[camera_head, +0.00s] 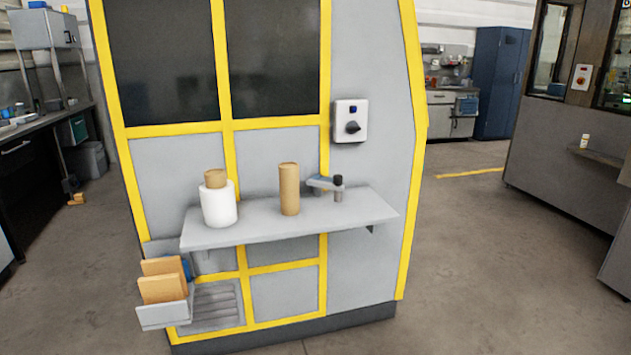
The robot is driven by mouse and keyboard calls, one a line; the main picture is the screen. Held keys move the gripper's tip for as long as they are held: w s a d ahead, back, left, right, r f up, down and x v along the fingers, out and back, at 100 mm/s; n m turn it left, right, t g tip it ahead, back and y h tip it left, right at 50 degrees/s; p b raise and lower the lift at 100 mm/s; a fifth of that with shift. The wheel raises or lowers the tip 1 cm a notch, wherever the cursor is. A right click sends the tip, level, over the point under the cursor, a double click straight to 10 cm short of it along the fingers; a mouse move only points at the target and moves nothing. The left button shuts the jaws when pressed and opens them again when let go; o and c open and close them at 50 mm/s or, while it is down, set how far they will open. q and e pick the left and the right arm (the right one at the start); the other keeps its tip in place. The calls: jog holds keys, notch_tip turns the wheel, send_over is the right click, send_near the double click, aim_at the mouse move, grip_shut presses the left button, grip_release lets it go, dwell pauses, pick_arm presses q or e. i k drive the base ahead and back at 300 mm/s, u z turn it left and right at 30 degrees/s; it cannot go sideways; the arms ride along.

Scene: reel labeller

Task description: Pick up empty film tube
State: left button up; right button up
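A bare brown cardboard tube (289,190) stands upright near the middle of the grey shelf (262,230) on the machine's front. It looks like the empty film tube. To its left on the same shelf stands a white film roll (219,207) with a brown core showing at its top. The two stand apart. Neither of my grippers shows in the head view.
A small grey fixture with a dark knob (338,187) sits right of the tube. A switch box (350,121) is on the machine (376,80) above the shelf. A lower tray (165,314) holds brown boxes (163,281). The floor (470,260) to the right is clear.

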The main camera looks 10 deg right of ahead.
aim_at(289, 171)
jog(key=z, duration=0.2)
jog(key=i, duration=0.9)
jog(key=u, duration=0.25)
